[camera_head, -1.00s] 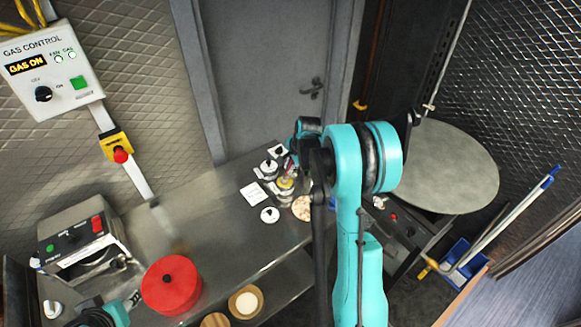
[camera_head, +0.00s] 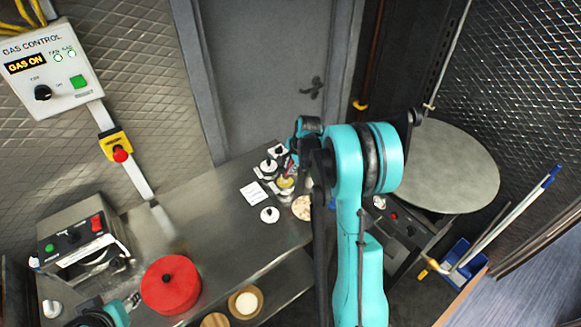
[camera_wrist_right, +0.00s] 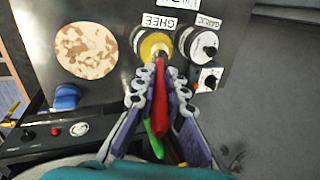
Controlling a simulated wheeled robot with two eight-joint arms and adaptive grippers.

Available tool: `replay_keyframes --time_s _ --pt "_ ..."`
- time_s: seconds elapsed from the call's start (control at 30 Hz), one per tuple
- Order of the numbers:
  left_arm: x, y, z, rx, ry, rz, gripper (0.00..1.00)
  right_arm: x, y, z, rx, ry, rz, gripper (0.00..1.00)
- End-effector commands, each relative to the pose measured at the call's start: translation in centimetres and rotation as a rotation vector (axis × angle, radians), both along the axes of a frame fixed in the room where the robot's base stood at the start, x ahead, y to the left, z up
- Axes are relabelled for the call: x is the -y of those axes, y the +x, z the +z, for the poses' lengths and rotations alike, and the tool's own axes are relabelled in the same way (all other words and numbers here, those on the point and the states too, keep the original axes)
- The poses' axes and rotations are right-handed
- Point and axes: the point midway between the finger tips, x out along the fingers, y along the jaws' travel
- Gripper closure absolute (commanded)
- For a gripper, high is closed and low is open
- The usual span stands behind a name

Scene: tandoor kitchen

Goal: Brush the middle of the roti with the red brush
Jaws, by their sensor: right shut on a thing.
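The roti (camera_head: 302,207) is a pale round with brown patches, lying flat on the steel counter; it also shows in the right wrist view (camera_wrist_right: 86,48). My right gripper (camera_wrist_right: 161,78) is shut on the red brush (camera_wrist_right: 160,105). The brush's front end is over or in the yellow-topped ghee pot (camera_wrist_right: 154,45); I cannot tell how deep. A green piece (camera_wrist_right: 153,143) shows beside the red handle. In the head view my right arm partly hides the gripper and the roti's right side. My left arm shows at the lower left, its fingers unclear.
A garlic pot (camera_wrist_right: 202,46) stands beside the ghee pot. A red lidded pot (camera_head: 171,284) stands on the counter's near left. A blue object (camera_wrist_right: 66,97) lies near the roti. A large round grey griddle (camera_head: 455,170) is to the right. The counter's middle is clear.

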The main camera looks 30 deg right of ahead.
Motion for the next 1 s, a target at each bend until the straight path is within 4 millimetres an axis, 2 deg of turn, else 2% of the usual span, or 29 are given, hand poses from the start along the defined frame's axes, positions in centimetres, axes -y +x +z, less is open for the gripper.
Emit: replay_keyframes --time_s 0.57,1.0 --pt "0.0 0.0 0.1 0.0 0.0 0.0 0.6 0.0 -0.1 0.1 -0.002 0.001 0.0 1.0" --pt "0.0 0.0 2.1 0.0 0.0 0.0 0.6 0.0 0.0 3.6 -0.001 0.0 0.0 1.0"
